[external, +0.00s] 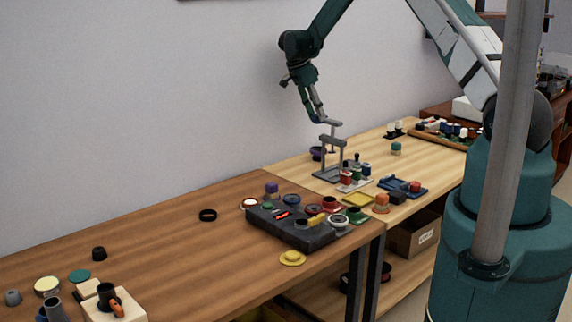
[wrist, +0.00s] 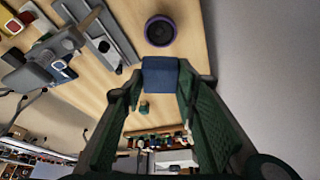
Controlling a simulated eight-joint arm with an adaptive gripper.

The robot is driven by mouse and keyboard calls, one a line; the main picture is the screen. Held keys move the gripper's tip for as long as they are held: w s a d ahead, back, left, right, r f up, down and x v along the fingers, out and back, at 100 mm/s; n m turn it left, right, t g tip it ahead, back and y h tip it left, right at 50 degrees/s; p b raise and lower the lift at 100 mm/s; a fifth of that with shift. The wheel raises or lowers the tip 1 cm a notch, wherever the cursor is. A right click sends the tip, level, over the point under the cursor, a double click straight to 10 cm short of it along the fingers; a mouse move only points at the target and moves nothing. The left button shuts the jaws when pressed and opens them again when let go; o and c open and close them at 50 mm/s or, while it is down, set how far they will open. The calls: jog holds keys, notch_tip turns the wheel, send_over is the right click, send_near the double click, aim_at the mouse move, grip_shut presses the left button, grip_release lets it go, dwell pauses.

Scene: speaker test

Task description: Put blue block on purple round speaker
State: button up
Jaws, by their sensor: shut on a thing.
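My gripper (wrist: 158,92) is shut on a blue block (wrist: 160,75), which sits between the two fingertips in the wrist view. The purple round speaker (wrist: 160,31), a dark disc with a purple rim, lies on the light wooden table just above the block in that picture. The block and speaker look apart. In the external view my gripper (external: 322,119) is above the table, near the top of a grey stand. The speaker (external: 316,153) shows there below my gripper, partly hidden behind the stand. The block cannot be made out clearly in the external view.
The grey stand (external: 333,158) rises close to my gripper and the speaker; it is at the upper left in the wrist view (wrist: 65,50). A small green block (external: 396,148) stands to the right. A black control box (external: 290,226) and several coloured pieces crowd the front.

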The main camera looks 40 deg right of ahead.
jog(key=shift+f, duration=0.3)
jog(key=shift+f, duration=0.1)
send_over(317, 149)
jog(key=shift+w+d+f+p, duration=0.1)
jog(key=shift+f+p, duration=0.1)
jog(key=shift+f, duration=1.35)
jog(key=shift+w+d+f+p, duration=0.1)
jog(key=shift+f+p, duration=0.1)
jog(key=shift+f, duration=1.3)
jog(key=shift+s+f, duration=0.1)
jog(key=shift+f, duration=1.75)
jog(key=shift+f, duration=0.15)
jog(key=o, duration=0.9)
